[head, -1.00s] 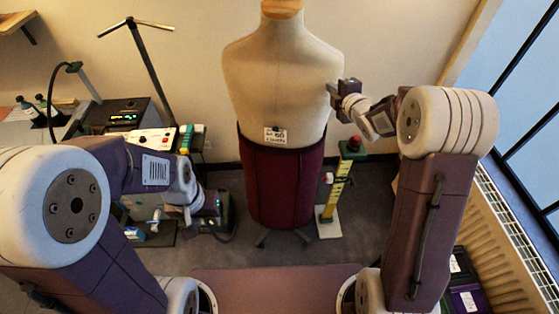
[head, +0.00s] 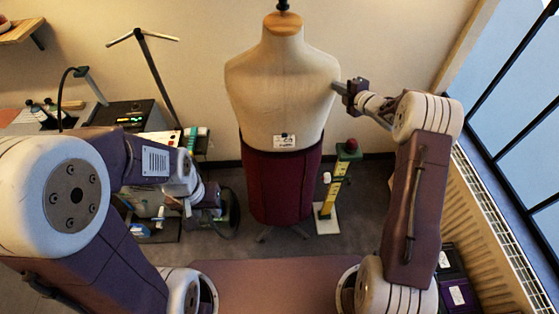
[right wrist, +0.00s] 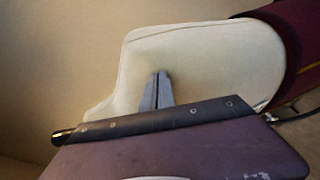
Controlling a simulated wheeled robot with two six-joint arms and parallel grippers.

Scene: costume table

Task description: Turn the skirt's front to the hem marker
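The dress form (head: 278,95) stands upright with a cream torso and a wine-red skirt (head: 279,187). A white tag (head: 284,142) with a dark clip sits at the waist, near the middle as I see it. The hem marker (head: 335,188), a yellow upright scale with a red knob and a white base, stands just right of the skirt. My right gripper (head: 340,88) is at the torso's right upper edge. In the right wrist view its fingers (right wrist: 158,90) look closed together against the cream torso. My left gripper (head: 217,198) is low, left of the skirt; its fingers are unclear.
A workbench with devices (head: 128,116) and a dark T-shaped stand (head: 155,75) are at the left. A radiator (head: 490,215) and dark boxes (head: 458,285) line the right under the window. Grey floor shows around the form's foot.

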